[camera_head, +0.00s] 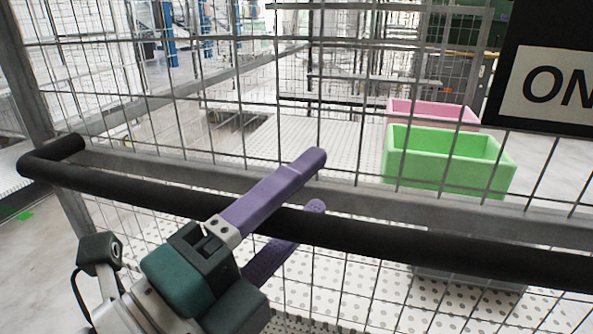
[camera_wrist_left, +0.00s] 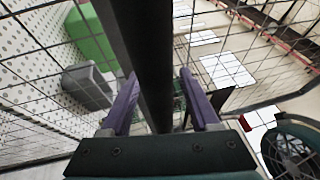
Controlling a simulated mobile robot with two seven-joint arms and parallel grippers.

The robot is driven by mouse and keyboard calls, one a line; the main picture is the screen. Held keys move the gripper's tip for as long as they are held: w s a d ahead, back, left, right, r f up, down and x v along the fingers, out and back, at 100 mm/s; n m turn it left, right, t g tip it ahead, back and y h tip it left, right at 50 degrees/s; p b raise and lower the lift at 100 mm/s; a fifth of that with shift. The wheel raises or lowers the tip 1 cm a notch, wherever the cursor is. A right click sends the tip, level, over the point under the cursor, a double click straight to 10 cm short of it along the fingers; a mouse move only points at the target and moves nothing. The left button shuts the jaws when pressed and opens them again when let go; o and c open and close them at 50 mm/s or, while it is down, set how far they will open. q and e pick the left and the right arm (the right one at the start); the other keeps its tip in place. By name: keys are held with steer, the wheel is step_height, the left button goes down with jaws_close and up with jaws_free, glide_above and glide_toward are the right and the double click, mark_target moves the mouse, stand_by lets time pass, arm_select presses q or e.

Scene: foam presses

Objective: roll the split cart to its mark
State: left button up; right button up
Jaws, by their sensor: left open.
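The cart is a wire-mesh cage with a grey frame (camera_head: 22,75) and a black handle bar (camera_head: 420,243) across its near side. The bar also shows in the left wrist view (camera_wrist_left: 140,35). My left gripper (camera_head: 317,181) has purple fingers and is open around the bar. In the head view one finger lies above the bar and the other below it. In the left wrist view the bar runs between the two fingers (camera_wrist_left: 158,78). My right gripper is out of view. A small green patch (camera_head: 24,215) lies on the floor at the left; whether it is the mark I cannot tell.
Behind the mesh are a green bin (camera_head: 450,160), a pink bin (camera_head: 435,112) and a grey bin (camera_head: 470,278). Pale floor is open at the left. More mesh fencing and blue posts stand behind.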

arm_select(q)
steer(key=shift+w+d, duration=0.15)
steer(key=shift+c, duration=0.2)
jaws_close()
stand_by(1.2)
